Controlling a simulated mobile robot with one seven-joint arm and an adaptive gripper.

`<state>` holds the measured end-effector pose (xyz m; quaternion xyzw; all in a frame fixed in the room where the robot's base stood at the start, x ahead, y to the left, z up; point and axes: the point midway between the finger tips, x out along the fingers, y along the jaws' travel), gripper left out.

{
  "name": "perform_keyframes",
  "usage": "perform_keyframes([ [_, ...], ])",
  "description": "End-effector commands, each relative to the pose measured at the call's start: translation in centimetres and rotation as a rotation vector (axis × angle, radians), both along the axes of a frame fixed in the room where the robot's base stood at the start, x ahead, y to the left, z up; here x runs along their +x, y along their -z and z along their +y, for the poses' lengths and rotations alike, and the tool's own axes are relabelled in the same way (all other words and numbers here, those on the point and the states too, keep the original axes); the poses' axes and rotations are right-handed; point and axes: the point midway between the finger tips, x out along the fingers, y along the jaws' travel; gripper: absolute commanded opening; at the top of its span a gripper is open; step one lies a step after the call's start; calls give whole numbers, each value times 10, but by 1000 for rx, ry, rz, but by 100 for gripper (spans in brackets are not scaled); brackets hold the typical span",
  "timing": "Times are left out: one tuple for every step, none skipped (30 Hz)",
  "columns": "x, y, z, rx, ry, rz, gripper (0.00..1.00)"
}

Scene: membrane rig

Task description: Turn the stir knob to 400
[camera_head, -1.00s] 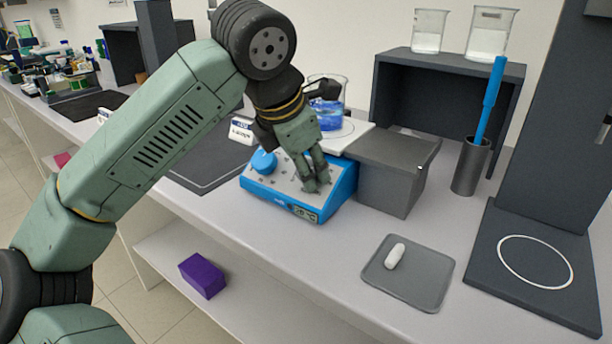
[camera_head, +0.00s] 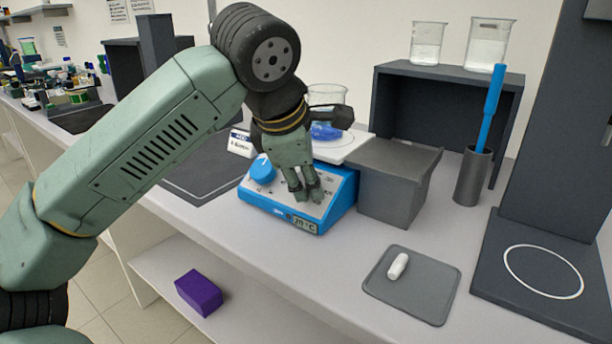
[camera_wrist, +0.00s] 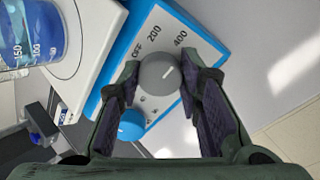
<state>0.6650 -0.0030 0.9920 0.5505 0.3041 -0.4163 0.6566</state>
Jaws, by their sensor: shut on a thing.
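The stirrer (camera_head: 262,203) is a blue box with a white front panel, a blue knob (camera_head: 262,170) at its left and a 20 °C display. The grey stir knob (camera_wrist: 160,75) shows in the wrist view between the fingers of my gripper (camera_head: 307,196), which is shut on it. The marks OFF, 200 and 400 are printed around it. Its white pointer line slants to the upper right, on the 400 side; I cannot tell if it lines up exactly. In the head view my fingers hide the stir knob.
A beaker with blue liquid (camera_head: 327,130) stands on the stirrer's white plate, close behind my gripper. A grey tray (camera_head: 420,300) with a white piece (camera_head: 398,266) lies on the open bench front.

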Motion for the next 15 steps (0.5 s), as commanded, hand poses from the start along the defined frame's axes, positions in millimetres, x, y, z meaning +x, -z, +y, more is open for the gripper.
perform_keyframes([
  [0,0,0,0,2,-1,4],
  [0,0,0,0,2,-1,4],
  [0,0,0,0,3,-2,4],
  [0,0,0,0,3,-2,4],
  [0,0,0,0,2,-1,4],
  [0,0,0,0,2,-1,4],
  [0,0,0,0,2,-1,4],
  [0,0,0,0,2,-1,4],
  [0,0,0,0,2,-1,4],
  [0,0,0,0,1,-1,4],
  [0,0,0,0,1,-1,34],
  [0,0,0,0,1,-1,36],
  [0,0,0,0,1,-1,38],
  [0,0,0,0,1,-1,40],
  [0,0,0,0,1,-1,43],
])
